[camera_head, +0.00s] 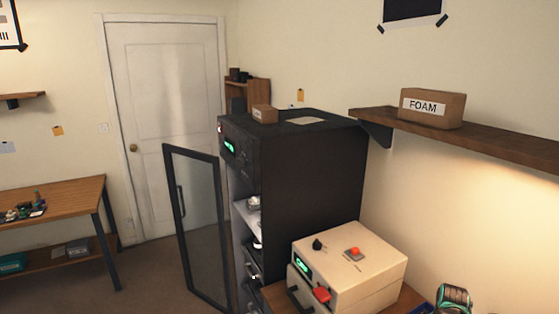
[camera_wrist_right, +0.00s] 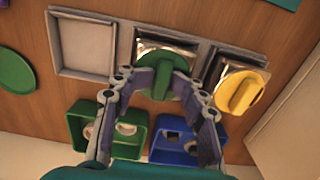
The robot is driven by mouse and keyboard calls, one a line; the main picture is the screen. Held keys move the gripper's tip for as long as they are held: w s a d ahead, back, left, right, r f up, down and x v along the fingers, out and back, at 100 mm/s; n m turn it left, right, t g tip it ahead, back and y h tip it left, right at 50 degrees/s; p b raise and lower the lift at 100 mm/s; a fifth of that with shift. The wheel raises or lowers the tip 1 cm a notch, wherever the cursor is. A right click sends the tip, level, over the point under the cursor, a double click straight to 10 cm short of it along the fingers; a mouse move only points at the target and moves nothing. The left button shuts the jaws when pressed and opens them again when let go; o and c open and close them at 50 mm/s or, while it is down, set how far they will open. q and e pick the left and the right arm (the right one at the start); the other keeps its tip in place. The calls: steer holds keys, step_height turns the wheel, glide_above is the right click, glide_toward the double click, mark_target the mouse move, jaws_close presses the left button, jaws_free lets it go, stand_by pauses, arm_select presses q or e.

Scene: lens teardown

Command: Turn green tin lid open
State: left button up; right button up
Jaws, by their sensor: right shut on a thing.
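In the right wrist view, the green lid (camera_wrist_right: 160,77) with a raised grip bar is on a shiny square tin (camera_wrist_right: 150,45). The tin sits in the middle of a row of grey square holders. My right gripper (camera_wrist_right: 168,72) reaches to this lid from below in the picture and is shut on its raised bar. The fingers hide part of the lid and tin. My left gripper is in neither view, and the head view does not show the tins.
A yellow lid (camera_wrist_right: 240,92) tops the tin to the right. An empty grey holder (camera_wrist_right: 58,70) is to the left, with a green disc (camera_wrist_right: 14,72) beyond. A green bin (camera_wrist_right: 75,128) and a blue bin (camera_wrist_right: 158,155) lie near the fingers. A black cabinet (camera_head: 312,165) has its door open.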

steer(key=shift+c, duration=0.3)
steer(key=n+b, duration=0.1)
steer(key=n, duration=0.3)
steer(key=shift+f+n, duration=0.1)
steer(key=shift+n, duration=1)
steer(key=n+b, duration=0.1)
steer(key=n, duration=0.5)
